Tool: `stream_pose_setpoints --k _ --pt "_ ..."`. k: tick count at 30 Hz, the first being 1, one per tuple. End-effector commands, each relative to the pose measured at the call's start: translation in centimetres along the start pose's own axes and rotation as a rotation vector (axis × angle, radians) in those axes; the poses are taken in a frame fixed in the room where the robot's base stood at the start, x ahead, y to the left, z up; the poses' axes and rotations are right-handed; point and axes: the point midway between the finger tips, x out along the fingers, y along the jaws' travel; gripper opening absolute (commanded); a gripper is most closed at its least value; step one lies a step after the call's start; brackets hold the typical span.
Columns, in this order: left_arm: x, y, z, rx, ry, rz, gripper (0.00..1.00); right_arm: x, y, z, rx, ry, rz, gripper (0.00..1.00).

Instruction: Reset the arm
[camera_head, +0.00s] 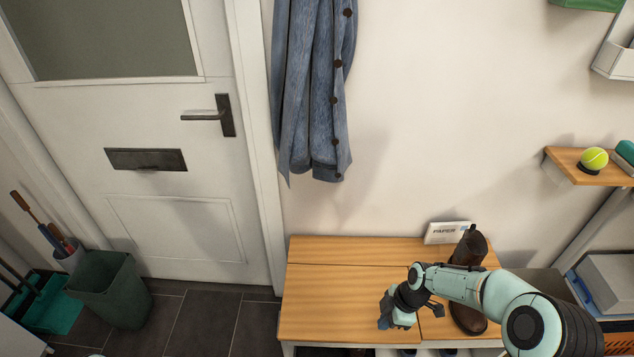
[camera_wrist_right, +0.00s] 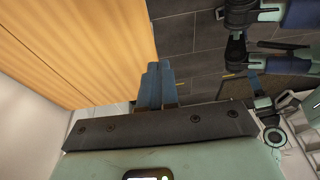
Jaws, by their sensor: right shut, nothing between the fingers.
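My right arm (camera_head: 480,290) comes in from the lower right in the head view and reaches over the wooden bench (camera_head: 340,275). My right gripper (camera_head: 384,318) is above the front part of the bench top. In the right wrist view its two blue fingers (camera_wrist_right: 157,86) are together with nothing between them. The bench top (camera_wrist_right: 85,45) fills the upper left there, with dark floor tiles beyond its edge. My left gripper does not show in the head view.
A brown boot (camera_head: 468,248) and a white paper box (camera_head: 445,232) stand on the bench behind my right arm. A denim jacket (camera_head: 315,90) hangs above. A shelf with a tennis ball (camera_head: 594,158) is at right. A green bin (camera_head: 110,290) stands by the door (camera_head: 170,200).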

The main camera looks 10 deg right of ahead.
Motion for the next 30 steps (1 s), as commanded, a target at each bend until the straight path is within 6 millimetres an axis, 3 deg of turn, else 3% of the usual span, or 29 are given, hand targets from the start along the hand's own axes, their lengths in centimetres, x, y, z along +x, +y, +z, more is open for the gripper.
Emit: stream_pose_setpoints --k 4,8,12,15,18,23,30 --pt "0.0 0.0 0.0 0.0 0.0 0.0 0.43 1.4 -0.7 -0.2 0.054 0.008 -0.008 0.0" --pt "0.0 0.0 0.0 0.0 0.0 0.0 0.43 6.4 -3.5 -1.0 0.284 0.035 -0.03 0.0" --pt "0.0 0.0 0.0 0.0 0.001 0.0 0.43 13.5 -9.6 -2.1 0.704 0.049 -0.069 0.0" --pt "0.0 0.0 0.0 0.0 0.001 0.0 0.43 17.0 -14.4 -2.5 1.011 0.036 -0.086 0.0" --pt "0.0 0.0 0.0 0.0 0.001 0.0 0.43 19.2 -19.0 -2.5 1.289 0.007 -0.091 0.0" --pt "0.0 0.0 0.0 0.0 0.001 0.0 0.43 20.6 -26.1 -2.1 1.684 -0.058 -0.072 0.0" --pt "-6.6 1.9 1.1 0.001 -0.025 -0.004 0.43 13.9 -26.0 -3.9 1.712 -0.07 -0.074 0.0"
